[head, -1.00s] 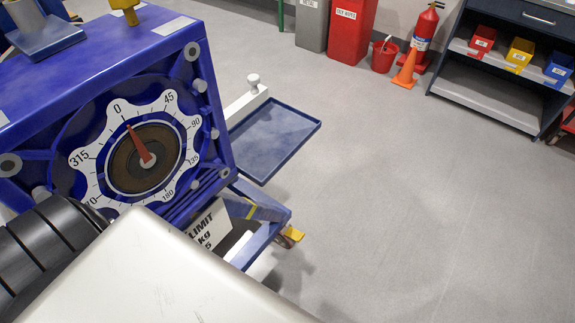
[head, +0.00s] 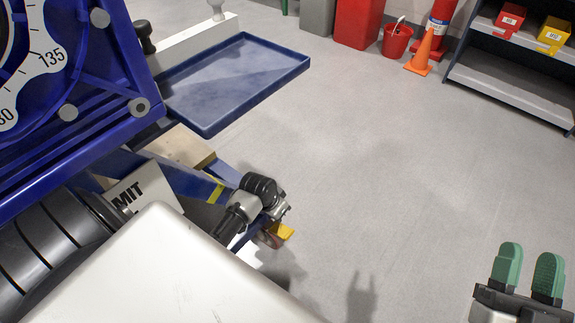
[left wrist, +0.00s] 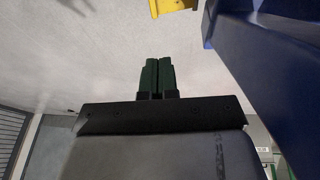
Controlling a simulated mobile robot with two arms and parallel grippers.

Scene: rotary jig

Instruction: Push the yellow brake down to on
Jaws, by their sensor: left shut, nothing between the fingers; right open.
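The yellow brake (head: 283,231) shows as a small yellow tab at the caster under the blue jig's frame. In the left wrist view a yellow piece, seemingly this brake (left wrist: 172,6), is at the top edge, partly cut off. My left gripper (left wrist: 158,75) has its green fingers together, empty, pointing toward the yellow piece with a visible gap in the picture. In the head view my left wrist is beside the caster; its fingers cannot be made out. My right gripper (head: 527,270) is open and empty at the lower right, far from the brake.
The blue jig (head: 85,150) with its dial stands at the left, a blue tray (head: 235,80) jutting from it. A red bucket (head: 396,41), an orange cone (head: 424,52) and a shelf unit (head: 510,75) stand at the back. The grey floor (head: 390,170) between is clear.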

